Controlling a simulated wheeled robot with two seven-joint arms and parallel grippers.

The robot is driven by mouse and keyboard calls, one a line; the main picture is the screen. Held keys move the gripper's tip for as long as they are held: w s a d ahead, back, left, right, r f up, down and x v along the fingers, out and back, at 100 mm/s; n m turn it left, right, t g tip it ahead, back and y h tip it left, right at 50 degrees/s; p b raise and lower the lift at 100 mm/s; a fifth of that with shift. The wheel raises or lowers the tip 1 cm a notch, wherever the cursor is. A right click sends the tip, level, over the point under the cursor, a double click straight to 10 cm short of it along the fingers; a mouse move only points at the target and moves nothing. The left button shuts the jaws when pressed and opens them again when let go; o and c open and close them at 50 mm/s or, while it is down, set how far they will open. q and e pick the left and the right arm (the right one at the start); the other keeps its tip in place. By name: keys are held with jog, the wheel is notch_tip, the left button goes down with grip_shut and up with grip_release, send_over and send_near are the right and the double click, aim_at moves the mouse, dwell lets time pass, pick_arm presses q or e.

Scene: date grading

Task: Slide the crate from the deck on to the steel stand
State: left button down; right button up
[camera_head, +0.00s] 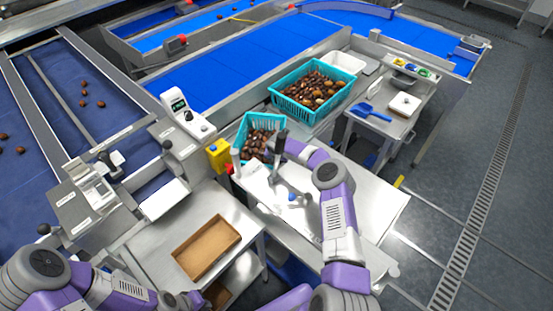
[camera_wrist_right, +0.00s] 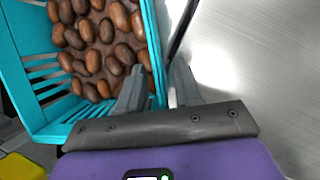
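A small teal crate (camera_head: 240,140) full of brown dates stands at the left end of the bright steel surface (camera_head: 365,215), below the blue belt. It fills the upper left of the right wrist view (camera_wrist_right: 95,118). My right gripper (camera_head: 274,150) is at the crate's right wall. In the wrist view, its fingers (camera_wrist_right: 158,92) lie close on either side of that wall, one inside and one outside, and look shut on it. My left gripper (camera_head: 190,299) is low at the bottom left, apart from the crate; its fingers are too small to read.
A larger teal crate (camera_head: 341,93) of dates stands behind, next to a white bin (camera_head: 343,62). A yellow block (camera_head: 219,154) and a scale (camera_head: 186,115) are left of the small crate. A brown tray (camera_head: 207,247) lies on the front-left table. The steel right of the crate is mostly clear.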

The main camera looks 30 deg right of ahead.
grip_shut()
dwell(1.4)
